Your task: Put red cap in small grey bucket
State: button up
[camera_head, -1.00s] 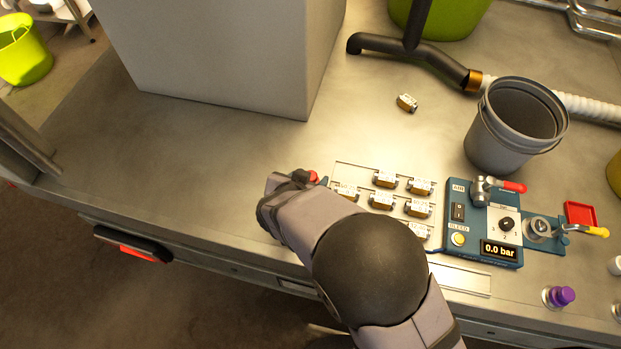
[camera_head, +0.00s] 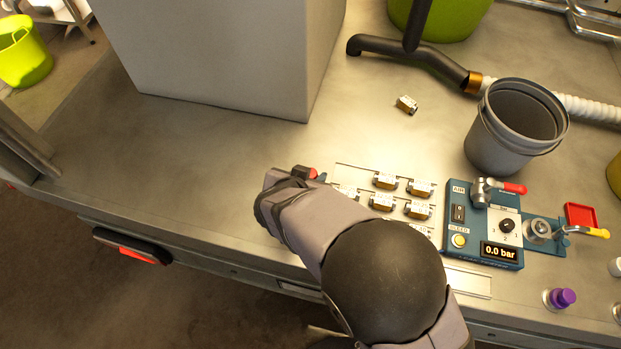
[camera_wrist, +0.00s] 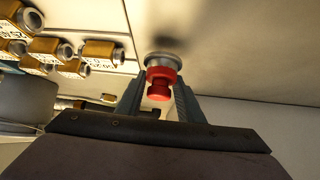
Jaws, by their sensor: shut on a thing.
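The red cap (camera_head: 310,172) shows just past the end of my arm, left of the brass-ended fittings. In the wrist view the red cap (camera_wrist: 160,82) is between the two fingers of my gripper (camera_wrist: 158,92), which is shut on it. A grey round piece (camera_wrist: 162,60) is against the cap's far side. I cannot tell whether it is joined to the cap. My gripper (camera_head: 315,177) is mostly hidden behind my arm in the head view. The small grey bucket (camera_head: 490,150) stands upright on the bench at the right, its open top facing up.
Several brass-ended fittings (camera_head: 386,181) lie beside my arm. A blue valve panel (camera_head: 480,240) is right of them, in front of the bucket. A black pipe with a white hose (camera_head: 590,108) runs behind the bucket. A large grey box (camera_head: 215,55) stands at the back left.

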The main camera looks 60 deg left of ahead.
notch_tip(320, 180, up, 8)
jog(key=shift+f, duration=0.1)
jog(key=w+d+r+m+h, duration=0.1)
jog(key=w+d, duration=0.2)
jog(key=w, duration=0.4)
jog(key=w+d+r+m+t, duration=0.1)
jog(key=w+d, duration=0.3)
jog(key=w, duration=0.2)
jog(key=w+d+r+m+h, duration=0.1)
jog(key=w+d, duration=0.2)
jog(key=w, duration=0.4)
jog(key=w+d+r+m+t+h, duration=0.1)
jog(key=w+d+m+h, duration=0.15)
jog(key=w+d, duration=1)
jog(key=w+d+m+h, duration=0.2)
jog(key=w+d+m, duration=0.1)
jog(key=d, duration=1.9)
jog(key=s+d+m+h, duration=0.2)
jog(key=s+d+m, duration=0.1)
jog(key=d, duration=1.3)
jog(key=shift+s+d+r, duration=0.25)
jog(key=shift+s, duration=0.4)
jog(key=shift+a, duration=0.15)
